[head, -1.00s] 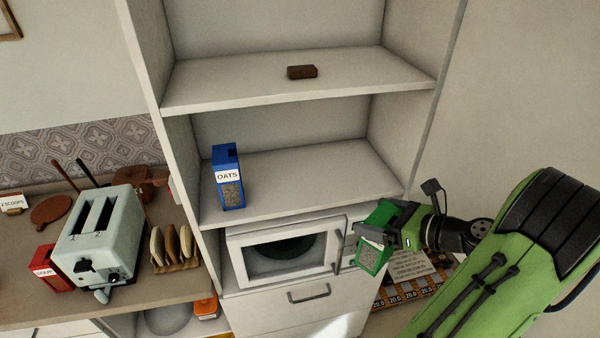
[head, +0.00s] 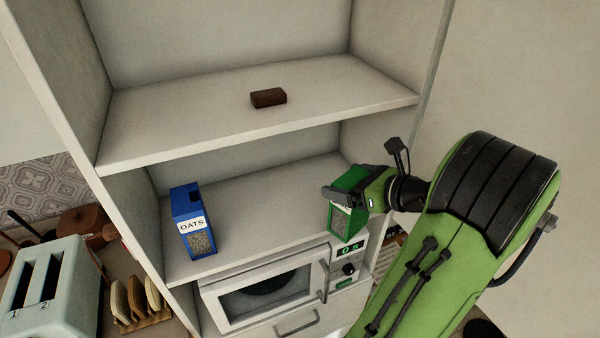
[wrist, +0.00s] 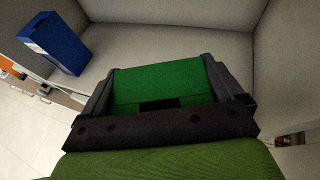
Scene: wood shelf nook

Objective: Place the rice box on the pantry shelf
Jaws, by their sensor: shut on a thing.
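A green box (head: 345,222), the likely rice box with its label turned too far to read, is held in my gripper (head: 345,195). My gripper is shut on it, with a finger on each side, and the box is roughly upright. It is at the right part of the lower shelf (head: 262,205), above the microwave; I cannot tell whether its base touches the shelf. In the wrist view the green box (wrist: 158,85) fills the space between the fingers, with the shelf compartment beyond.
A blue OATS box (head: 192,222) stands at the left of the same shelf, also seen in the wrist view (wrist: 55,42). A brown block (head: 268,97) lies on the shelf above. The microwave (head: 265,290) is below. The shelf between the boxes is clear.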

